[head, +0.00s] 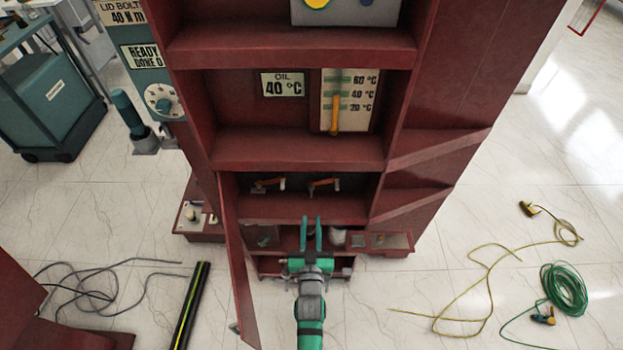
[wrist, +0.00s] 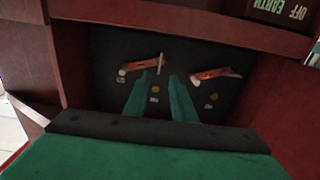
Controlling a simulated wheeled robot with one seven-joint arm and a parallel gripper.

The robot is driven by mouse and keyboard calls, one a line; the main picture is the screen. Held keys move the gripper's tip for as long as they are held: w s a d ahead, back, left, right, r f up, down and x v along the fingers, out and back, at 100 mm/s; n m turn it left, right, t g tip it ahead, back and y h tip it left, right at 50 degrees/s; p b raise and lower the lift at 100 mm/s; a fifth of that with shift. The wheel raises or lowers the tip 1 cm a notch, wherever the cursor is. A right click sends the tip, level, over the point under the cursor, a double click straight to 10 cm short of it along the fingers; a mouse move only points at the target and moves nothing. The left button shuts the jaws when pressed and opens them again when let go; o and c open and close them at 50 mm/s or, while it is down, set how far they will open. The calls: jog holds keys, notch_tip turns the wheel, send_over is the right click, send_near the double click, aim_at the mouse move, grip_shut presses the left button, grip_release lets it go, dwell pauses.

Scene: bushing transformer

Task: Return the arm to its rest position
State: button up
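My gripper (head: 311,222) is green and reaches toward the lower part of a dark red cabinet (head: 300,150). Its two fingers stand apart with an empty gap between them, and the gap also shows in the wrist view (wrist: 161,78). In front of the fingers is a dark recessed panel with two orange-handled levers, the left lever (head: 268,183) and the right lever (head: 323,184). Both also show in the wrist view, the left lever (wrist: 142,65) above the left finger and the right lever (wrist: 215,73) to the right. I cannot tell the exact distance to them.
An open red door (head: 238,265) hangs just left of my arm. Shelf edges stand above and beside the recess. A black tube (head: 190,305) and grey cables lie on the left floor. A yellow cable (head: 480,270) and green coil (head: 563,288) lie on the right floor.

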jog(key=s+g, duration=0.1)
jog(key=s, duration=2)
jog(key=s+r, duration=0.5)
jog(key=s, duration=0.3)
jog(key=s+r+g, duration=0.1)
jog(key=s+r, duration=0.5)
jog(key=s, duration=0.2)
jog(key=shift+s+d+g, duration=0.2)
jog(key=shift+d+g, duration=0.05)
jog(key=shift+g, duration=0.05)
jog(key=shift+s, duration=0.15)
